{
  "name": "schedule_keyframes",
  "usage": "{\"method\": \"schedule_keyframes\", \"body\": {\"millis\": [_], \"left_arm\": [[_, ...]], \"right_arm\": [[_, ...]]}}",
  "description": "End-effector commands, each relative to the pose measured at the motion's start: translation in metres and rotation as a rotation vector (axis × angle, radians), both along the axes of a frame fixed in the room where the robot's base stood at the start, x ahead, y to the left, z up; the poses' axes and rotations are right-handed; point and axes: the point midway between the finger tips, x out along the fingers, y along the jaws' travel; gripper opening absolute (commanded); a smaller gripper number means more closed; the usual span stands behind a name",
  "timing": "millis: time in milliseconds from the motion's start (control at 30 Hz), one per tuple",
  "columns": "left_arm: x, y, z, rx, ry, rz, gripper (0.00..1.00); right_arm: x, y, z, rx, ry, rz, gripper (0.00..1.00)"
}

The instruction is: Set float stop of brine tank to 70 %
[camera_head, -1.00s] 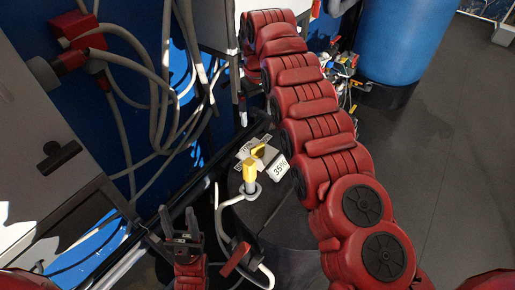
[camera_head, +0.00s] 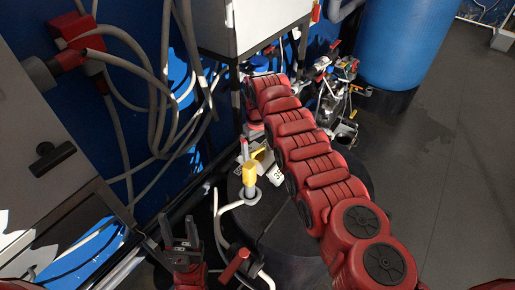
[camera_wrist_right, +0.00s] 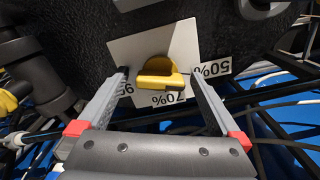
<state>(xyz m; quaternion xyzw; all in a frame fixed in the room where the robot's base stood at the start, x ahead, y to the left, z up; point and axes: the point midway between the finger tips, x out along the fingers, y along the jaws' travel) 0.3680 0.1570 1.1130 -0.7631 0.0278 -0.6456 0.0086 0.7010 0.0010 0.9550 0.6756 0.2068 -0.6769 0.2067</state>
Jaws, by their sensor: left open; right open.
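The yellow float stop knob (camera_wrist_right: 168,62) sits on a light plate (camera_wrist_right: 125,48) on the dark brine tank (camera_head: 290,238). In the right wrist view its bright end points down, close to the 70% label (camera_wrist_right: 168,99). A 50% label (camera_wrist_right: 211,68) is at its right and a partly covered label at its left. My right gripper (camera_wrist_right: 158,76) is open, with one finger on each side of the knob; contact cannot be told. In the head view my right arm hides this gripper and part of the knob (camera_head: 264,157). My left gripper (camera_head: 180,246) is open and empty, left of the tank.
A yellow-topped pipe fitting (camera_head: 250,176) stands on the tank lid beside the knob. A red-handled valve (camera_head: 235,265) and hoses lie close to my left gripper. A grey cabinet (camera_head: 50,160) is at left, a blue tank (camera_head: 405,45) at back right. The right floor is clear.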

Motion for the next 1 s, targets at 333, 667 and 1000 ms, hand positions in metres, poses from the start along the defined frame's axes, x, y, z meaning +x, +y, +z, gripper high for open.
{"method": "schedule_keyframes", "body": {"millis": [333,667,1000], "left_arm": [[0.0001,0.0000,-0.0001,0.000,0.000,0.000,0.50],[0.0001,0.0000,-0.0001,0.000,0.000,0.000,0.50],[0.0001,0.0000,-0.0045,0.000,0.000,0.000,0.50]], "right_arm": [[0.0003,0.0002,-0.0007,0.000,-0.001,0.000,0.82],[0.0005,0.0002,-0.0004,0.000,-0.002,0.000,0.23],[0.0009,0.0003,-0.0012,0.001,-0.003,-0.035,0.14]]}}
